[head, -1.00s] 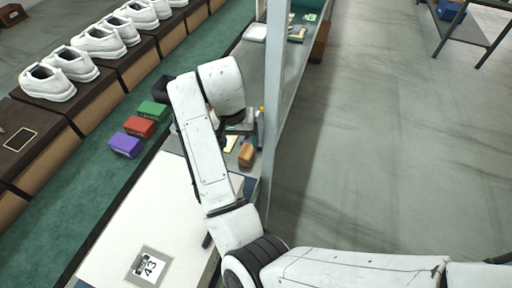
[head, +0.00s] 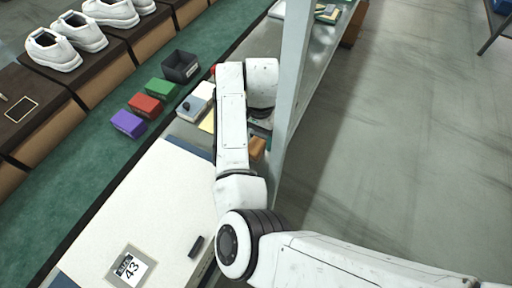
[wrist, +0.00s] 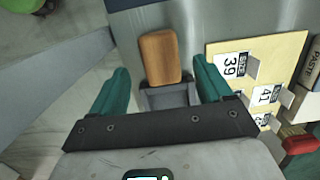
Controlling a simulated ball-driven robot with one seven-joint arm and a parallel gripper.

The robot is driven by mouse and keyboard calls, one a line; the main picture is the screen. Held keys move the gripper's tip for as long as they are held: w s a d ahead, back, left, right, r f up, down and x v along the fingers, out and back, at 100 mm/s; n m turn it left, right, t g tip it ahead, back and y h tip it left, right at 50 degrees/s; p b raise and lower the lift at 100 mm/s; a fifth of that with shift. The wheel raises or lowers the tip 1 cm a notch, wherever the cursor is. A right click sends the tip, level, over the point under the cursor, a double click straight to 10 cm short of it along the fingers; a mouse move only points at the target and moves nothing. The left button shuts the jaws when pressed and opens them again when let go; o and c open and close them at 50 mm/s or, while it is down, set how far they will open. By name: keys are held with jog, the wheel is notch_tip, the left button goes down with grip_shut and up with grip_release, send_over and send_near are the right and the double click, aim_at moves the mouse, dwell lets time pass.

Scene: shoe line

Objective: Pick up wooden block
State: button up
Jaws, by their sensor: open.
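The wooden block (wrist: 160,57) is orange-brown with rounded corners. In the wrist view it lies on the grey bench top, ahead of and between the two green fingers of my gripper (wrist: 158,88). The fingers are spread apart with nothing between them touching. In the head view the block (head: 257,148) shows in part, just right of my forearm, near the upright post. My gripper's fingers are hidden behind my arm in the head view.
A dark grey holder (wrist: 165,96) sits at the block's near end. A yellow board (wrist: 262,55) with numbered size cards lies to the right. A pale post (head: 291,85) stands close to my arm. Purple (head: 128,123), red (head: 146,105) and green (head: 161,89) boxes sit on the green strip.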

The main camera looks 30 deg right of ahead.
jog(key=f, duration=0.4)
jog(key=shift+s+a+f, duration=0.15)
jog(key=shift+a, duration=0.2)
jog(key=c, duration=1.2)
notch_tip(320, 180, up, 10)
jog(key=shift+r, duration=0.1)
